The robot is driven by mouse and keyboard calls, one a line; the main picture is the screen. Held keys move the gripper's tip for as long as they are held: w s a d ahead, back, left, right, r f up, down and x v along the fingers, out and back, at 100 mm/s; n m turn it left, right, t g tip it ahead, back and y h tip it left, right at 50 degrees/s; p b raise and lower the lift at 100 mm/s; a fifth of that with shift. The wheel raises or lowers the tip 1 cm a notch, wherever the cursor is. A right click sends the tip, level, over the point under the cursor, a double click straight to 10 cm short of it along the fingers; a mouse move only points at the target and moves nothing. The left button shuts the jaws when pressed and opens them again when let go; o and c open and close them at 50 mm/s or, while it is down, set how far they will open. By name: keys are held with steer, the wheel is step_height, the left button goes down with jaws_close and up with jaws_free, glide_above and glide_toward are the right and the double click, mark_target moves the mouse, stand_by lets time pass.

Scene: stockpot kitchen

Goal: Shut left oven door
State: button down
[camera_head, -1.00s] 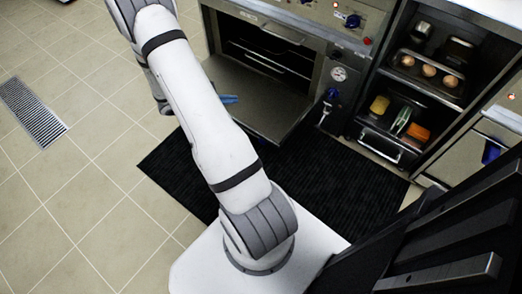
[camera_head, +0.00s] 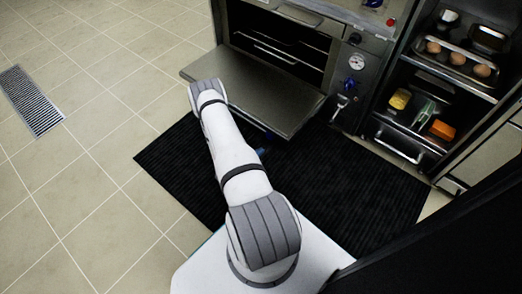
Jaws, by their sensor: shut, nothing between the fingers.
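The left oven door (camera_head: 252,88) hangs folded down and open, its inner face up, in front of the dark oven cavity (camera_head: 285,42) with racks inside. My arm reaches forward and covers part of the door's front edge. My gripper (camera_head: 262,153) is mostly hidden behind my arm. Only a small blue part of it shows, just in front of and apparently below the door's outer edge, over the black mat. I cannot tell whether it touches the door.
A black mat (camera_head: 340,185) covers the floor before the oven. To the right, a control panel with a dial (camera_head: 357,62) adjoins open shelves with an egg tray (camera_head: 455,58) and a lower drawer (camera_head: 400,140). Tiled floor on the left is clear, with a floor grate (camera_head: 32,102).

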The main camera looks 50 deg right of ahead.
steer(key=b+x, duration=0.1)
steer(key=x, duration=0.1)
steer(key=b+x, duration=0.1)
steer(key=x, duration=0.2)
steer(key=b+x, duration=0.1)
steer(key=x, duration=0.2)
steer(key=shift+a+f, duration=0.15)
steer(key=shift+f, duration=0.1)
steer(key=shift+r+b, duration=0.55)
steer(key=shift+r, duration=1.7)
